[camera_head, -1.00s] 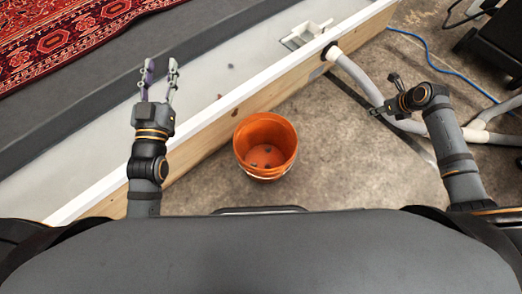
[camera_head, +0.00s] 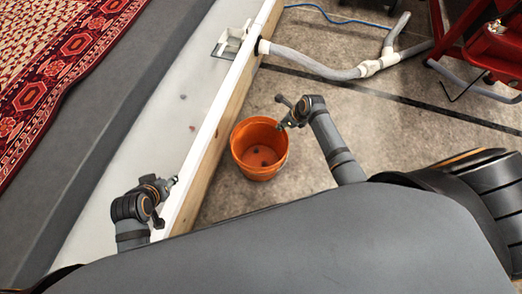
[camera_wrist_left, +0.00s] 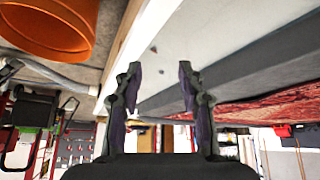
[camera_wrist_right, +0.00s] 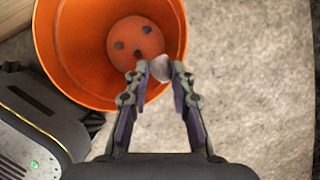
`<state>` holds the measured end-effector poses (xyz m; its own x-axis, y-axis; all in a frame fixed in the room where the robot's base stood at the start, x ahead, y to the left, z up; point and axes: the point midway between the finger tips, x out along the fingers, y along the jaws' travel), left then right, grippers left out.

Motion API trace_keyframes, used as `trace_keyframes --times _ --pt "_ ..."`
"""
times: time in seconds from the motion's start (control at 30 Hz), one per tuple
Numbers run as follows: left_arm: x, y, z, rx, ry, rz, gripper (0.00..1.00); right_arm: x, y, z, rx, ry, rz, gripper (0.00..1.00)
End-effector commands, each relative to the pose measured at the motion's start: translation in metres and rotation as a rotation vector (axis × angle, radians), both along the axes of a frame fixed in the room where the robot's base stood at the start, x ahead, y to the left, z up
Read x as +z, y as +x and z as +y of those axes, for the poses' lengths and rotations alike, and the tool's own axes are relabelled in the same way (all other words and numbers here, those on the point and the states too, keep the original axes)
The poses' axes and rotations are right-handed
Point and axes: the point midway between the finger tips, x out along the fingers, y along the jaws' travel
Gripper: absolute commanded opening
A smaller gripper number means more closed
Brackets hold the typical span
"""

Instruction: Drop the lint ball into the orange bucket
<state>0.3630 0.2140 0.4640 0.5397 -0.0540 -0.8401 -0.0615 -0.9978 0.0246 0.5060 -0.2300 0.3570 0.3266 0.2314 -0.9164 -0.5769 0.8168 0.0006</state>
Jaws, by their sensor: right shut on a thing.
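The orange bucket (camera_head: 262,174) stands upright on the concrete floor beside the pit's wooden wall. My right gripper (camera_head: 284,113) is at the bucket's right rim. In the right wrist view its fingertips (camera_wrist_right: 160,72) are shut on a pale grey lint ball (camera_wrist_right: 160,67), which appears over the bucket's rim edge; its height above the rim is hard to tell. My left gripper (camera_head: 172,184) is over the pit wall's near end. The left wrist view shows its fingers (camera_wrist_left: 160,75) apart and empty.
The white-topped pit wall (camera_head: 226,88) runs along the bucket's left. Small dark specks (camera_head: 182,97) lie on the pale pit floor. Grey pipes (camera_head: 318,66), a blue cable and a red-framed machine (camera_head: 480,50) are farther off. Floor right of the bucket is clear.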

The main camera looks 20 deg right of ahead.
Motion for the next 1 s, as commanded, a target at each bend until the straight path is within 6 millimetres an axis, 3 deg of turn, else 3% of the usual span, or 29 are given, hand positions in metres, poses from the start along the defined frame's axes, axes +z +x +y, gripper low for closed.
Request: trace_keyframes --times 0.03,0.1,0.2,0.3,0.47,0.8,1.0 --pt "-0.002 -0.020 0.000 -0.001 0.003 0.100 0.40 0.008 -0.001 0.024 0.030 0.009 -0.001 0.14" --pt "-0.011 -0.046 0.001 -0.004 0.007 0.224 0.40 0.009 -0.003 0.048 0.070 0.008 -0.003 0.14" --pt "-0.018 -0.070 0.002 -0.006 0.011 0.335 0.40 0.009 -0.005 0.068 0.106 0.006 -0.005 0.14" --pt "-0.022 -0.081 0.002 -0.007 0.013 0.383 0.40 0.009 -0.006 0.076 0.121 0.004 -0.007 0.14" --pt "-0.027 -0.082 0.001 -0.008 0.008 0.381 0.40 0.004 -0.006 0.076 0.122 0.003 -0.008 0.14" --pt "-0.074 -0.070 -0.014 -0.010 -0.062 0.179 0.40 -0.031 -0.006 0.076 0.121 0.004 -0.007 0.14" --pt "-0.051 -0.032 -0.012 -0.003 -0.058 0.018 0.40 -0.031 -0.006 0.076 0.120 0.003 -0.006 0.14"
